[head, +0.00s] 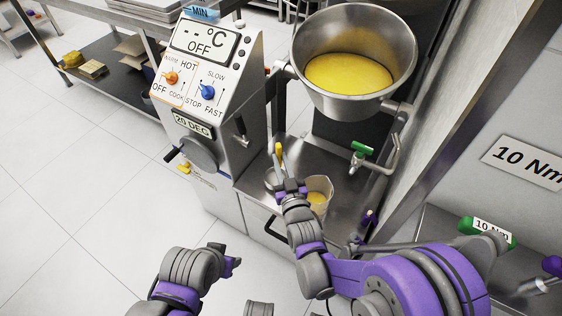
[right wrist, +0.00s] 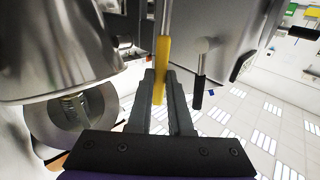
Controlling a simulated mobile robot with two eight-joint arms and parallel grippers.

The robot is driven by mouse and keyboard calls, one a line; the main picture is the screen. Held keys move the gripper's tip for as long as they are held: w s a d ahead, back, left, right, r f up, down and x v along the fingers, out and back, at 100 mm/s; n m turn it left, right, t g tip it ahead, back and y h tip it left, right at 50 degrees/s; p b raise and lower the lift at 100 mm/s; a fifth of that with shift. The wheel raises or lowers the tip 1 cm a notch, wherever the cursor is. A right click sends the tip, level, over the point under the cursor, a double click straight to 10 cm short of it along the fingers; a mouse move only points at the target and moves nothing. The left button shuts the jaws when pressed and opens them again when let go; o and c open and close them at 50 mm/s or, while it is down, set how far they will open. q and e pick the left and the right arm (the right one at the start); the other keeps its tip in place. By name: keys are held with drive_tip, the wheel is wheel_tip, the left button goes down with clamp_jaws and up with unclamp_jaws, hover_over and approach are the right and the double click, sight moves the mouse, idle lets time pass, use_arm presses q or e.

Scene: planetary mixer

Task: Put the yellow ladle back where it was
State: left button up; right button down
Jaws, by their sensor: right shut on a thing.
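My right gripper (head: 290,188) is shut on the yellow handle of the ladle (head: 279,154) above the steel counter beside the mixer. In the right wrist view the yellow ladle handle (right wrist: 162,62) sits between the two fingers (right wrist: 160,98), with a metal shaft running up from it out of frame. The ladle's bowl cannot be made out clearly. My left gripper (head: 230,263) is low over the floor, away from the counter, and its fingers are too unclear to read.
The mixing bowl (head: 306,88) with yellow content hangs above the counter (head: 330,160). A jug (head: 321,187) with yellow content stands right of my right gripper. A green-handled tap (head: 362,149) juts out nearby. The control panel (head: 196,90) stands left. Open floor lies front left.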

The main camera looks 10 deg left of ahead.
drive_tip(key=shift+f, duration=0.3)
drive_tip(key=c, duration=0.8)
unclamp_jaws()
drive_tip(key=shift+r, duration=0.1)
drive_tip(key=shift+c, duration=0.2)
drive_tip(key=shift+r, duration=0.15)
drive_tip(key=shift+s+d+r, duration=0.1)
drive_tip(key=shift+s, duration=0.15)
drive_tip(key=v, duration=1.1)
drive_tip(key=shift+s, duration=0.2)
drive_tip(key=shift+d, duration=0.2)
